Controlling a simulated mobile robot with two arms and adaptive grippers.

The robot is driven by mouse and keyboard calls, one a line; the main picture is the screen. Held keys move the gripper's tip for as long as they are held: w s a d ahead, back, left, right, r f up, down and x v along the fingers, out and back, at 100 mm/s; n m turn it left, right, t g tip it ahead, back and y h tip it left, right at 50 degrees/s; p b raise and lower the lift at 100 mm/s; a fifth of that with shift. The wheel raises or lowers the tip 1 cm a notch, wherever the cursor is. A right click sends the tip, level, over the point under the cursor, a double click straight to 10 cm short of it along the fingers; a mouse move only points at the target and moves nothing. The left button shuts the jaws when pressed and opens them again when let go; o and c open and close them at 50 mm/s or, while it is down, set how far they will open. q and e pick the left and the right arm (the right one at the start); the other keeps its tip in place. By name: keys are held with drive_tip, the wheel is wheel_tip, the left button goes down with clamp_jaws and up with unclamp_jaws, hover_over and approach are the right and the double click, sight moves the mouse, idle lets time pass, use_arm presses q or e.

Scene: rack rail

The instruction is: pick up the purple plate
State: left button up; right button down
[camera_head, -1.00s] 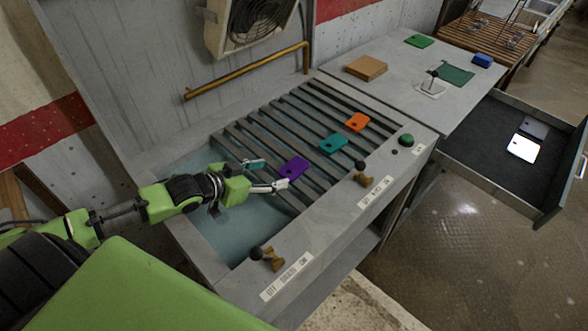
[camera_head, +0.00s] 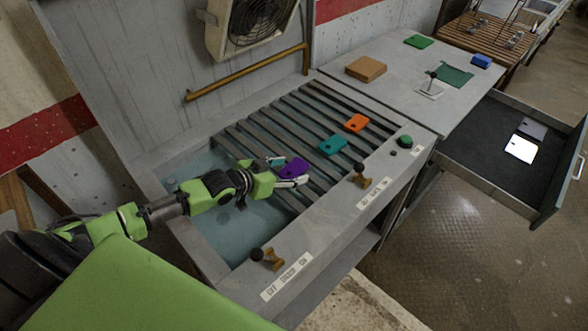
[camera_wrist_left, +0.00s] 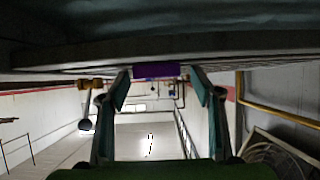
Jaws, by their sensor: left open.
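The purple plate (camera_head: 292,168) lies on the dark slatted rack (camera_head: 280,130) over the basin, nearest my left arm in a row of coloured plates. My left gripper (camera_head: 286,172) is open, with its fingers on either side of the purple plate's near end in the head view. In the left wrist view the purple plate (camera_wrist_left: 155,71) shows edge-on between the open fingertips (camera_wrist_left: 158,82). I cannot tell whether the fingers touch it. My right gripper is not in view.
A teal plate (camera_head: 333,145) and an orange plate (camera_head: 356,123) lie further along the rack. Levers (camera_head: 361,177) and a green button (camera_head: 404,141) line the front ledge. A brass pipe (camera_head: 245,73) runs along the back wall. An open drawer (camera_head: 480,150) is at right.

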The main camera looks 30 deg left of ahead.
use_arm(q)
drive_tip(key=shift+r, duration=0.1)
drive_tip(key=c, duration=1.4)
